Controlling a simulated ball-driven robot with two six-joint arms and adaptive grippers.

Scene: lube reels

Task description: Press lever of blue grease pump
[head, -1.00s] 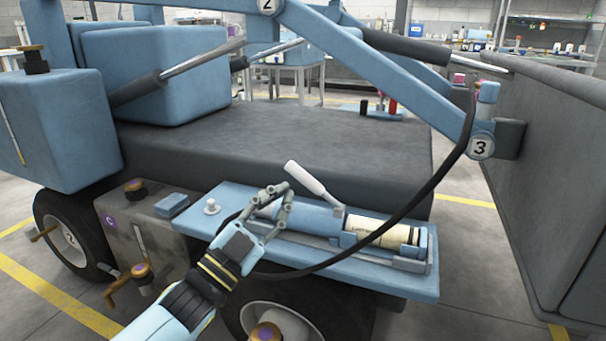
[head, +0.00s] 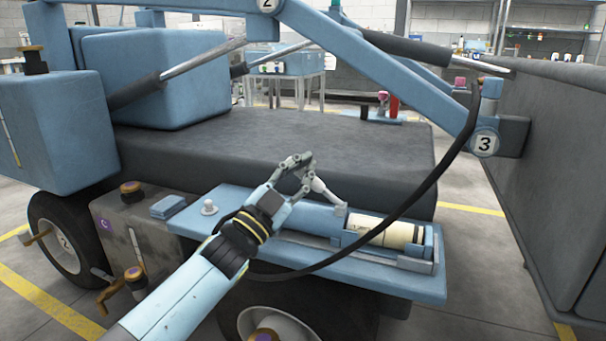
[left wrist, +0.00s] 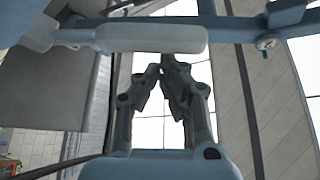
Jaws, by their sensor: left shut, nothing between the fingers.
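The blue grease pump (head: 300,217) lies along a blue shelf on the machine's side, with a cream cartridge (head: 385,233) at its right end. Its pale lever (head: 326,193) rises tilted up and left from the pump's middle. My left gripper (head: 308,162) is shut and empty, at the lever's upper end and partly covering it. In the left wrist view the lever (left wrist: 150,39) crosses the picture just beyond the closed fingertips (left wrist: 166,62). I cannot tell whether they touch. My right gripper is not in view.
A black hose (head: 425,195) loops from the numbered blue boom (head: 375,75) down past the pump and under the shelf. A dark flat deck (head: 270,140) lies behind.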

